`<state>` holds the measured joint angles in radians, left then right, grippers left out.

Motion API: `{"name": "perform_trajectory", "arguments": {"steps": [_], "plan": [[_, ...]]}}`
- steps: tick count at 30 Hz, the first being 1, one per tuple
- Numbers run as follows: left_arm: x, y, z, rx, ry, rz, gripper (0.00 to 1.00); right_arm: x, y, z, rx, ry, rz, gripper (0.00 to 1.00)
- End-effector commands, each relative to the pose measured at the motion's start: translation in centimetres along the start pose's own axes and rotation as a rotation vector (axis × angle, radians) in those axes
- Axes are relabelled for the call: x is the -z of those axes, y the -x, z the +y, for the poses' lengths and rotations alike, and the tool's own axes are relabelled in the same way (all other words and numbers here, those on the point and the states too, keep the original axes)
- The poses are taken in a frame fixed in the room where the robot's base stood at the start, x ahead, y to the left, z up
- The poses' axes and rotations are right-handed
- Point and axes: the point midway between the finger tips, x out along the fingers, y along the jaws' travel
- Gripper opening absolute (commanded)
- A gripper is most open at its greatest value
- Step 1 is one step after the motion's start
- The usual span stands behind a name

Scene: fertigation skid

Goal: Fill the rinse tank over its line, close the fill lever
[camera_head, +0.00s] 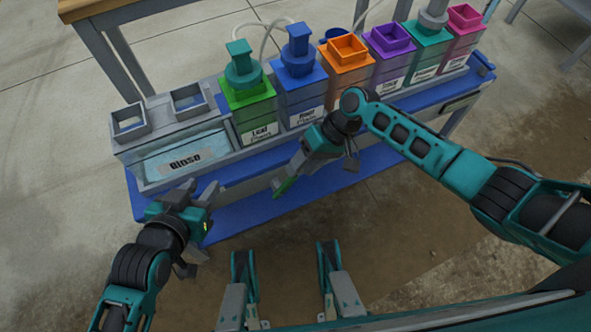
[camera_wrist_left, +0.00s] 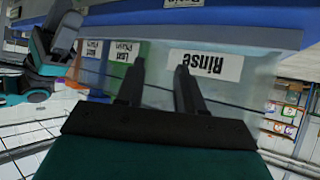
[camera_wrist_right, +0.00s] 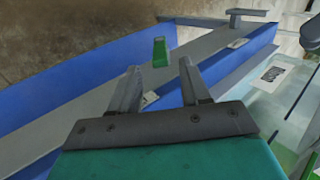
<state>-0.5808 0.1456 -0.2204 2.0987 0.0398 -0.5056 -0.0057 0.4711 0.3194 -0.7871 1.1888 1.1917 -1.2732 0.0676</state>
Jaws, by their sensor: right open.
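The rinse tank (camera_head: 160,172) is a clear box at the left end of the skid, with a white Rinse label (camera_head: 185,160). It holds pale blue liquid, but I cannot tell its level against a line. My left gripper (camera_head: 205,193) is in front of the tank; its fingers (camera_wrist_left: 160,78) are apart and empty, facing the label upside down in the left wrist view. My right gripper (camera_head: 282,180) is open at the skid's front. A green tab (camera_wrist_right: 160,52), perhaps the fill lever's handle, stands on the grey rail beyond its fingertips, not between them.
A row of coloured tanks stands right of the rinse tank, including a green one (camera_head: 247,92), a blue one (camera_head: 300,85) and an orange one (camera_head: 347,55). Two square grey openings (camera_head: 130,121) top the rinse end. A blue shelf (camera_head: 240,215) runs along the front. Floor in front is clear.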

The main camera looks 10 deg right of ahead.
Motion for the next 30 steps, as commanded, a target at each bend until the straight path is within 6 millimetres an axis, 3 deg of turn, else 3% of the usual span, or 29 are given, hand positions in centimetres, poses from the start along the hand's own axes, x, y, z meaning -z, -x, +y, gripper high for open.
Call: {"name": "perform_trajectory", "arguments": {"steps": [1, 6, 12, 23, 27, 30], "plan": [[0.6, 0.4, -0.1, 0.004, -0.002, 0.000, 0.37, 0.0, 1.7, -0.2, -0.002, 0.000, 0.002, 0.47], [0.4, 0.8, -0.4, 0.010, -0.005, -0.009, 0.37, 0.0, 5.2, -0.2, -0.001, 0.000, 0.002, 0.47], [0.6, 1.3, -0.4, 0.010, -0.008, -0.018, 0.37, 0.0, 7.7, -0.1, 0.000, 0.000, 0.000, 0.47], [0.7, 1.4, -0.4, 0.009, -0.007, -0.017, 0.37, 0.0, 8.3, 0.0, 0.001, 0.000, -0.001, 0.47], [0.7, 1.4, -0.3, 0.009, -0.006, -0.017, 0.37, -0.2, 7.9, -0.1, -0.001, 0.004, 0.007, 0.35], [0.8, 1.4, -0.3, 0.008, -0.003, -0.016, 0.37, -0.7, 6.4, -0.4, -0.011, 0.022, 0.046, 0.26]]}}
